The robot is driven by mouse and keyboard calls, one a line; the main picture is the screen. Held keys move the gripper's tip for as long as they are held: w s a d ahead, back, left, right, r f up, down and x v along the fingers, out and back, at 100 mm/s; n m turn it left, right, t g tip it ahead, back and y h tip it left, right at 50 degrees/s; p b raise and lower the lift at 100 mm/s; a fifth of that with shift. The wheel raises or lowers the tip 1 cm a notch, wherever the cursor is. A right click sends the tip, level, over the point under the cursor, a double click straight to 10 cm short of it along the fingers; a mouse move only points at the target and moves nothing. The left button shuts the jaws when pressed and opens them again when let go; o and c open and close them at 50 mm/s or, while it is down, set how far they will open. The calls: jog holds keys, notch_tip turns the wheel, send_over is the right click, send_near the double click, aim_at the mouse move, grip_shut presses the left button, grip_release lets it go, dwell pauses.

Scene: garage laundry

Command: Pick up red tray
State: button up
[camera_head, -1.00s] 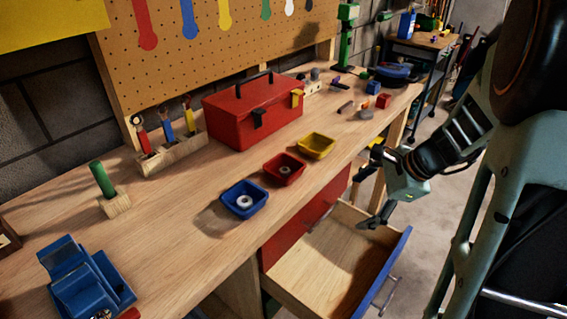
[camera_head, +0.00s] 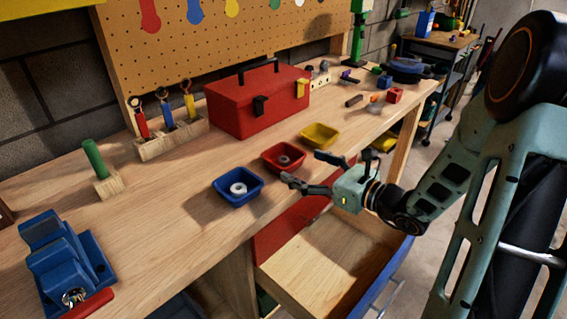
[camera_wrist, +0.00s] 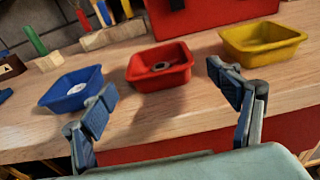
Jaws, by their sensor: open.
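The red tray (camera_head: 270,161) is a small square dish near the front edge of the workbench, with a dark ring-shaped part lying in it. In the wrist view the red tray (camera_wrist: 150,79) sits just beyond my fingers and roughly midway between them. My gripper (camera_head: 303,170) is open and empty, at the bench's front edge with its fingers pointing at the red tray. In the wrist view my gripper (camera_wrist: 165,105) shows its two fingers spread wide, apart from the tray.
A blue tray (camera_head: 220,192) with a pale ring stands left of the red one, and a yellow tray (camera_head: 321,143) right of it. A red toolbox (camera_head: 238,122) stands behind. An open drawer (camera_head: 290,272) juts out below. Bare bench lies left of the blue tray.

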aim_at(282, 158)
jog(key=x, duration=0.7)
jog(key=shift+w+a+f, duration=0.1)
jog(key=shift+a+f, duration=0.05)
jog(key=shift+c, duration=0.7)
jog(key=c, duration=1.1)
